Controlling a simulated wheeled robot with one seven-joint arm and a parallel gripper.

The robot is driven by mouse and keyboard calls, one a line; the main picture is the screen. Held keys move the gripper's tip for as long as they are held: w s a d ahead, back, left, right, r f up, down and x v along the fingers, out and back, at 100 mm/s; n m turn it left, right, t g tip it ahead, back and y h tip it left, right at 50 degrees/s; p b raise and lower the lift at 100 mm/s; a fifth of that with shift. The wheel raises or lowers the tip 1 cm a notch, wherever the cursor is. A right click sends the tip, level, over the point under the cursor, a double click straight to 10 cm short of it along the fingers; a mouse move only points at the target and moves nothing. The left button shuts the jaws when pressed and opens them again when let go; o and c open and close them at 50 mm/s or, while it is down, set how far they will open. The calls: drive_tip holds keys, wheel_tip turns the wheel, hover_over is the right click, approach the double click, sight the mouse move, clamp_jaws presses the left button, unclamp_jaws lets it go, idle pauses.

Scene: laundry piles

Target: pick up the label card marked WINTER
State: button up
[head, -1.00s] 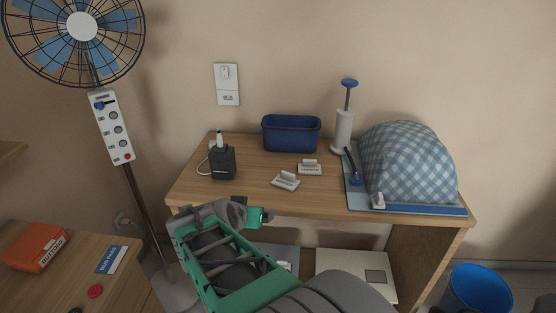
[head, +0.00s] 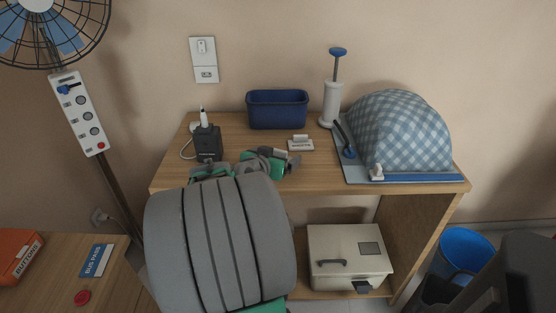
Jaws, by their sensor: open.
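One white label card (head: 300,145) with a raised grip lies on the wooden table, in front of the blue bin; its dark lettering is too small to read. My green and grey gripper (head: 287,158) is open over the tabletop, just left of and nearer than this card. A second similar card, seen earlier nearer the front, is largely or wholly hidden by my gripper. I cannot tell which card is marked WINTER, or whether the fingers touch a card.
A black device (head: 208,144) with a cable stands left of my gripper. A blue bin (head: 277,109) and white pump (head: 331,104) stand behind. A checked cloth dome (head: 397,130) fills the table's right. A cream box (head: 348,257) sits on the lower shelf.

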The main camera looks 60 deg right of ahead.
drive_tip(key=c, duration=1.4)
